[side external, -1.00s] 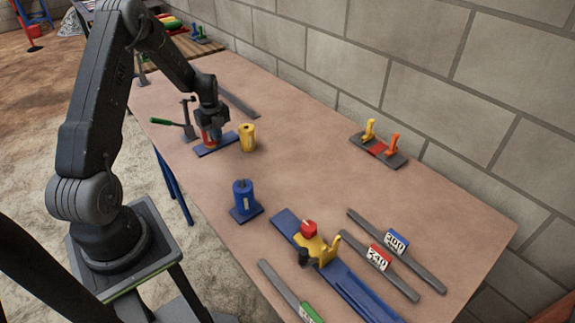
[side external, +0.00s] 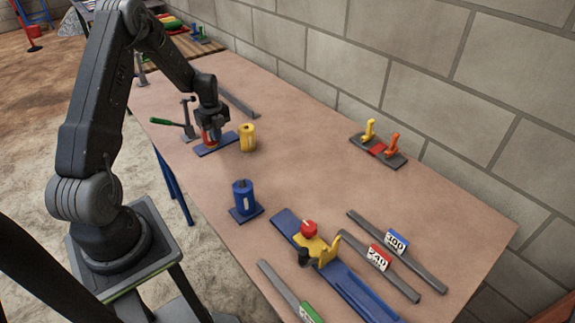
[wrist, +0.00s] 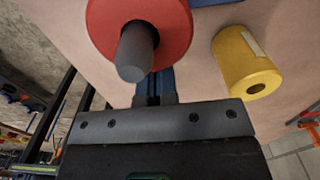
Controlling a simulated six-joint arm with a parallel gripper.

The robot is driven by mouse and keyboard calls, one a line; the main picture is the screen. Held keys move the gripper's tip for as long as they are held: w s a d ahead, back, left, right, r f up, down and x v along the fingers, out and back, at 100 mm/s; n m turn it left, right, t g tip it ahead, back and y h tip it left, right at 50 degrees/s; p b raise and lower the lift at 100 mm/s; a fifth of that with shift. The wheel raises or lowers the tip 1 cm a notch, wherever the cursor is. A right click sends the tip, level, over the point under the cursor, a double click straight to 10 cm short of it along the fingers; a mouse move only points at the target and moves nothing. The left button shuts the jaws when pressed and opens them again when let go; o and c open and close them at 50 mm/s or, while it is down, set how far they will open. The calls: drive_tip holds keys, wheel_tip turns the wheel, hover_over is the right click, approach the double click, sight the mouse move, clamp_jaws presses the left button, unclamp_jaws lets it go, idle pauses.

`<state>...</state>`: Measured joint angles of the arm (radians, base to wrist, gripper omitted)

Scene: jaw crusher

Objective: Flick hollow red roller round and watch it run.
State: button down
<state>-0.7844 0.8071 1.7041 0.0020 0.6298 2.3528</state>
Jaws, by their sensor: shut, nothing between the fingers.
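The hollow red roller (side external: 208,138) stands upright on a grey shaft (wrist: 136,52), over a blue base plate (side external: 226,142). The wrist view shows the roller's red face (wrist: 168,17) around the shaft, large and close. My gripper (side external: 211,122) is at the roller and hides part of it in the side view. In the wrist view my gripper (wrist: 154,96) is shut and empty, with its fingers beside the roller's near edge. I cannot tell whether they touch it.
A yellow cylinder (side external: 248,138) stands close to the right of the roller and also shows in the wrist view (wrist: 243,65). A green-handled lever (side external: 166,122) is on the left. A blue cylinder (side external: 244,196) stands nearer the front. The table's middle (side external: 310,170) is clear.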

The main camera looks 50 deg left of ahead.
drive_tip(key=shift+a, duration=0.35)
drive_tip(key=shift+d, duration=0.6)
drive_tip(key=shift+s, duration=3.05)
drive_tip(key=shift+a, duration=1)
drive_tip(key=shift+w, duration=0.1)
